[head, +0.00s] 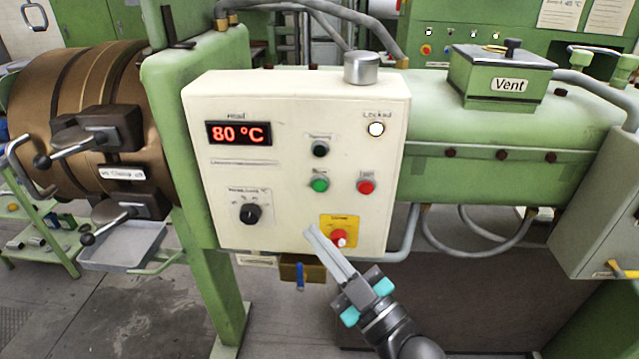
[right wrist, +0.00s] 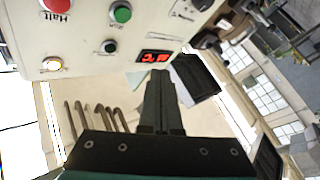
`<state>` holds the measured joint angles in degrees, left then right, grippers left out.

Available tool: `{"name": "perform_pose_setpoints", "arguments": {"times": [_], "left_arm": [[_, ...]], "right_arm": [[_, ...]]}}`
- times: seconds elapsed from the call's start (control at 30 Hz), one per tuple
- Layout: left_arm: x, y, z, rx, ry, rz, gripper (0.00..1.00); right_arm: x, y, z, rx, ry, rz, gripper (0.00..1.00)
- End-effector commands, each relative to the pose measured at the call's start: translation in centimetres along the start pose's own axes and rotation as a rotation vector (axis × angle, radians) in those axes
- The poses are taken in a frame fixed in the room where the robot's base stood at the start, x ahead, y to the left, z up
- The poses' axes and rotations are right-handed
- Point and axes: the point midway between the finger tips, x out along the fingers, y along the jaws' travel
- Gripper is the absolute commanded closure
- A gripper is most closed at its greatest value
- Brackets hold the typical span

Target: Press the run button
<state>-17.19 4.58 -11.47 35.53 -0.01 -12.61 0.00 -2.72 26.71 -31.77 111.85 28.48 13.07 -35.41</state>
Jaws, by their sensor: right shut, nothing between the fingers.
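The cream control panel (head: 290,110) faces me in the head view. The green button (head: 319,184) sits mid-panel, left of a red button (head: 366,186); its small label is too blurred to read. In the right wrist view the green button (right wrist: 121,13) is at the top edge, beside the red one marked Halt (right wrist: 58,5). My right gripper (head: 313,230) is shut and empty. In the head view its fingertips show below the green button, left of the emergency stop, and do not overlap the green button. The fingers (right wrist: 160,75) also show in the wrist view. My left gripper is not in view.
A red emergency stop (head: 338,237) on a yellow plate is close right of my fingertips. A black knob (head: 250,214) is at lower left. A black button (head: 320,149) is above the green one. The display (head: 238,133) reads 80 °C. The Locked lamp (head: 376,128) looks white.

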Motion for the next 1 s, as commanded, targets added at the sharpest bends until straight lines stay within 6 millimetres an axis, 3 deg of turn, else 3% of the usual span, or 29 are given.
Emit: {"name": "perform_pose_setpoints", "arguments": {"times": [0.37, 1.0], "left_arm": [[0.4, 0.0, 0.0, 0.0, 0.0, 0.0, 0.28], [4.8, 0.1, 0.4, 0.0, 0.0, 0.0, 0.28]], "right_arm": [[0.3, 0.2, 0.4, -0.002, 0.0, 0.0, 1.0], [5.6, 4.0, 4.4, -0.002, -0.002, 0.0, 1.0]]}}
